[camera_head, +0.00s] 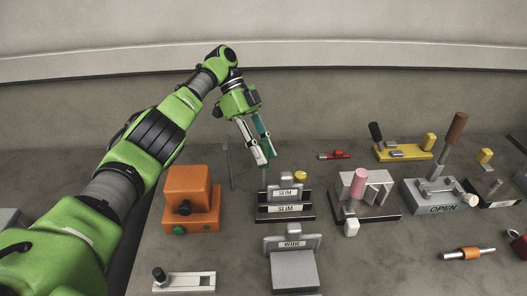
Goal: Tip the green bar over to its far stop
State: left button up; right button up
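My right gripper is not in view.
An orange block (190,190) stands left of the SLIM plates (285,208). A WIDE plate (292,243) is in front. Right are a pink-knobbed fixture (378,190), a grey OPEN box (435,197) and a yellow fixture (405,152). A red piece (334,155) lies behind.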

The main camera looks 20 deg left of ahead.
pick_arm(q)
jog(key=shift+s, duration=0.1)
jog(key=shift+r, duration=0.1)
jog(key=shift+r, duration=4.95)
